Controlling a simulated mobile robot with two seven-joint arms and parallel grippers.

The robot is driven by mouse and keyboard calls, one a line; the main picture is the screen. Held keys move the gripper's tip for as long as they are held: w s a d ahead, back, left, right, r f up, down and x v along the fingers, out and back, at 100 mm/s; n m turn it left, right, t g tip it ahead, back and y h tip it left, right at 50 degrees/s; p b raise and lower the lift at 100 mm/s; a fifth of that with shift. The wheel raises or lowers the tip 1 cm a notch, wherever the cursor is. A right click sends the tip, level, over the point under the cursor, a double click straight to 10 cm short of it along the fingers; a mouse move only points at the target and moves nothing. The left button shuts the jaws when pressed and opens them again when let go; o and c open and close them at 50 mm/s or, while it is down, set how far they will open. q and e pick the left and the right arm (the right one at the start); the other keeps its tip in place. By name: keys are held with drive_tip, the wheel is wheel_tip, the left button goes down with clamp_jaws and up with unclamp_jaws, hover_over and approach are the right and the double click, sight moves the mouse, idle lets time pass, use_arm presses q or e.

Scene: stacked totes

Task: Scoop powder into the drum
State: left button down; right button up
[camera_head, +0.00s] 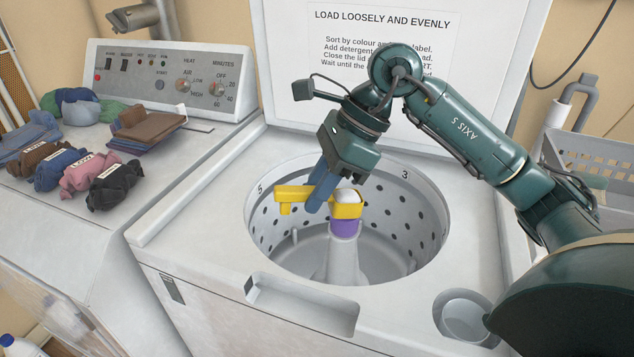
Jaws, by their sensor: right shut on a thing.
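The open drum (418,225) is a round grey tub with holes in its wall and a central post with a purple cap (343,229). My right gripper (317,204) reaches down over the drum opening, its blue fingers shut on the handle of a yellow scoop (345,211). The scoop looks about level, with its cup above the purple cap. A rounded heap of white powder (348,196) shows in the cup. I cannot tell whether the cup touches the cap. No powder is visible on the drum floor, which is partly hidden. My left gripper is out of view.
The washer's raised lid (300,60) stands behind the drum. A round well (463,316) is at the front right, under my right arm. Several rolled cloth bundles (114,184) and folded cloths (148,128) lie on the machine at left. A grey basket (598,150) stands at right.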

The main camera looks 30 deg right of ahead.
drive_tip(key=g+p, duration=0.1)
drive_tip(key=g+y+p, duration=0.1)
drive_tip(key=shift+r+p, duration=0.25)
drive_tip(key=shift+p, duration=0.1)
drive_tip(key=shift+f+m+g+p, duration=0.1)
drive_tip(key=shift+m+g+p, duration=0.25)
drive_tip(key=shift+g, duration=0.35)
drive_tip(key=shift+f, duration=0.1)
drive_tip(key=shift+r+g+y+p, duration=0.2)
drive_tip(key=shift+g+y+p, duration=0.2)
drive_tip(key=shift+g+p, duration=0.2)
drive_tip(key=shift+g+y+p, duration=0.3)
drive_tip(key=shift+g+p, duration=0.35)
drive_tip(key=shift+g, duration=0.25)
drive_tip(key=shift+f+m+g+y, duration=0.2)
drive_tip(key=shift+m+g+y, duration=0.1)
drive_tip(key=shift+g, duration=0.6)
